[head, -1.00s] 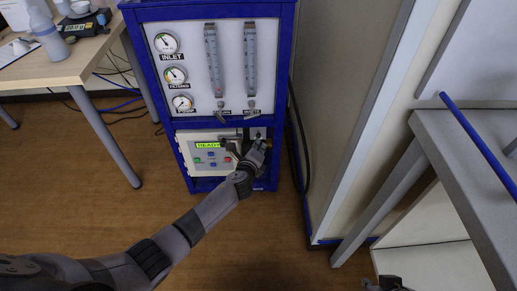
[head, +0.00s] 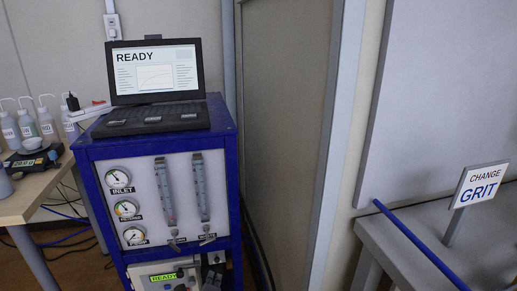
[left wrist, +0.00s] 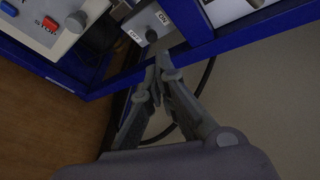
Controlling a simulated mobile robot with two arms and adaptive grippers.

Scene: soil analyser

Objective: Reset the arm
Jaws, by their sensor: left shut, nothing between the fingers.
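The control unit (head: 150,268) shows READY and is partly cut off. A red button (left wrist: 49,23) and a blue button also show on it in the wrist view. My right gripper is out of view.
An open laptop (head: 155,80) reading READY stands on the analyser. A wooden table (head: 30,198) with bottles and a scale is at left. A grey bench (head: 430,235) with a blue rod and a CHANGE GRIT sign is at right. Black cables hang beside the analyser.

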